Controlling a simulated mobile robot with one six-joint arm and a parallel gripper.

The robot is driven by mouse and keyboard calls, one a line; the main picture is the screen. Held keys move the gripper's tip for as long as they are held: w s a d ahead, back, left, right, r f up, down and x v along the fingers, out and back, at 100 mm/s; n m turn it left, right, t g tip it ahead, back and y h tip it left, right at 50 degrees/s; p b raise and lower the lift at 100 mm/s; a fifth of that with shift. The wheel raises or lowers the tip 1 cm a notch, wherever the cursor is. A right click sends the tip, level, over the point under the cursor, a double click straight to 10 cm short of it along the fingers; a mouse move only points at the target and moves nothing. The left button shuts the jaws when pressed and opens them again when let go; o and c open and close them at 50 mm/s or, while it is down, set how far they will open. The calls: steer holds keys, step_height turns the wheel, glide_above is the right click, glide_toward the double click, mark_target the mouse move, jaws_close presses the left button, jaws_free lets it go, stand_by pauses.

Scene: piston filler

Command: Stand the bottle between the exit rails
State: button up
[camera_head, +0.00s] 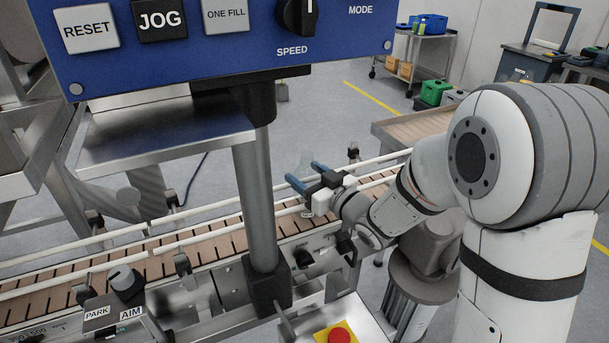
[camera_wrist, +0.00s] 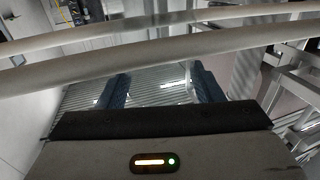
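My gripper (camera_head: 302,175) has two blue fingers that stand apart, above the conveyor just right of the grey post. The wrist view shows the same fingers (camera_wrist: 160,85) with a wide gap and no clear bottle shape between them. The far white rail (camera_head: 375,160) and the near white rail (camera_head: 288,211) run along the conveyor. My gripper overlaps the near rail in the head view. Two pale rails (camera_wrist: 150,62) cross the wrist view beyond the fingers.
The brown slatted conveyor belt (camera_head: 215,227) runs from lower left to upper right. A grey post (camera_head: 257,190) holds the blue control panel (camera_head: 225,30) close left of my gripper. A red button (camera_head: 340,335) sits in front. A wooden-topped table (camera_head: 415,125) stands behind the conveyor's right end.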

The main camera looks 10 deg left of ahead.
steer(key=o, duration=0.4)
steer(key=shift+r, duration=0.1)
steer(key=shift+s+d+r, duration=0.1)
steer(key=shift+d, duration=0.05)
steer(key=v, duration=1.1)
steer(key=shift+s+d, duration=0.25)
